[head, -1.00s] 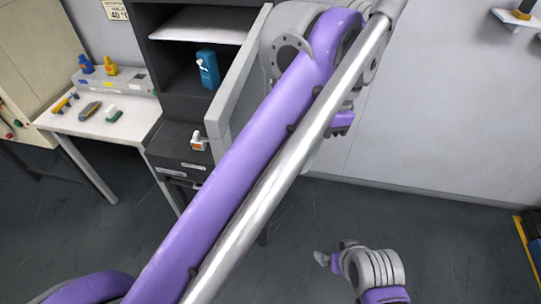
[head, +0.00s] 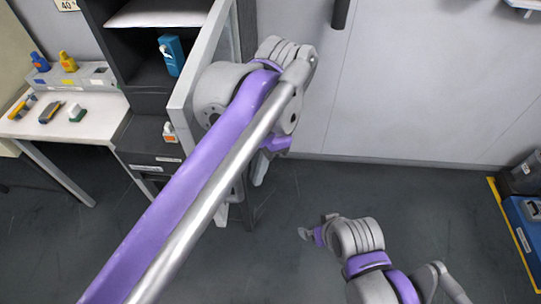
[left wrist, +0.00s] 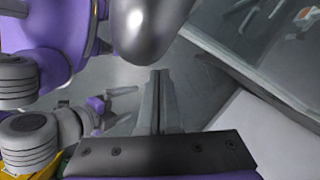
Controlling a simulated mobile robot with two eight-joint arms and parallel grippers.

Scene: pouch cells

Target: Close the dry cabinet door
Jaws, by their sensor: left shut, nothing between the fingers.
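The dry cabinet (head: 125,45) is dark, with shelves open to view at the upper left of the head view. Its grey-framed door (head: 207,62) stands open, sticking out toward me from the cabinet's right side. The door's frame also crosses the right of the left wrist view (left wrist: 243,75). My left arm crosses in front of the door and hides its lower part. My left gripper (head: 260,172) is shut and empty, pointing down to the right of the door; contact cannot be told. My right gripper (head: 312,227) is open and empty over the floor.
A blue bottle (head: 171,55) and a small white-and-orange item (head: 170,132) are in the cabinet. A white table (head: 85,130) with tools stands left of it. Blue boxes (head: 525,220) are at the far right. The floor between is clear.

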